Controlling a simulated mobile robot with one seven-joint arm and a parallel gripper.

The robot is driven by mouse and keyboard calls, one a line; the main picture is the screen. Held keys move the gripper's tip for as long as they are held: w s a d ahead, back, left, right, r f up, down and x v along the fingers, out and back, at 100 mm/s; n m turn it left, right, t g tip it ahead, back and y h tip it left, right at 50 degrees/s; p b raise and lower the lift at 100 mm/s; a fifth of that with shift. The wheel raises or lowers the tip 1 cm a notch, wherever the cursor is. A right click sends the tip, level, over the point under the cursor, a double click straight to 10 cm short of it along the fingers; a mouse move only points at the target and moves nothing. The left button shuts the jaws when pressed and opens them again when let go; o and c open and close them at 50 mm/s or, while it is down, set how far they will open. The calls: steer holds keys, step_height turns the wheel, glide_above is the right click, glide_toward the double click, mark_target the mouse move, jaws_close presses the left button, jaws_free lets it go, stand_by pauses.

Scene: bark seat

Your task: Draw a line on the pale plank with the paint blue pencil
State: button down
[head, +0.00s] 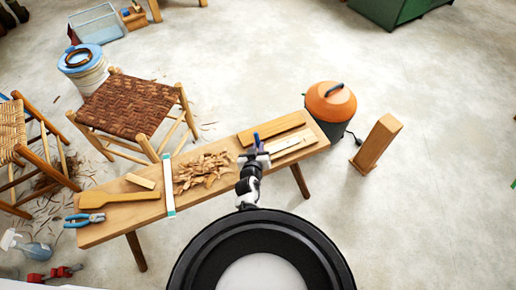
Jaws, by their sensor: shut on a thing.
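The blue pencil (256,137) stands roughly upright in my gripper (257,150), which is shut on it. The pale plank (293,145) lies flat on the right part of the wooden bench (222,182), just right of my gripper. My gripper and arm cover the plank's left end. The pencil's lower tip is hidden by the gripper, so I cannot tell whether it touches the plank. A small dark patch shows near the middle of the plank; it is too small to make out.
A browner plank (271,128) lies behind the pale one. Wood shavings (202,172), a white strip (168,182), a wooden paddle (118,198) and blue pliers (84,220) lie further left on the bench. An orange-topped bin (331,103) stands beyond the bench's right end.

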steer(key=shift+w+a+f+b, duration=0.1)
steer(key=shift+w+a+b, duration=0.2)
steer(key=shift+w+b, duration=0.3)
steer(key=shift+w+a, duration=0.1)
steer(key=shift+w+a+b, duration=0.4)
steer(key=shift+w+b, duration=0.35)
steer(key=shift+b, duration=0.05)
step_height(320, 180, up, 6)
steer(key=p, duration=0.4)
steer(key=shift+p, duration=0.35)
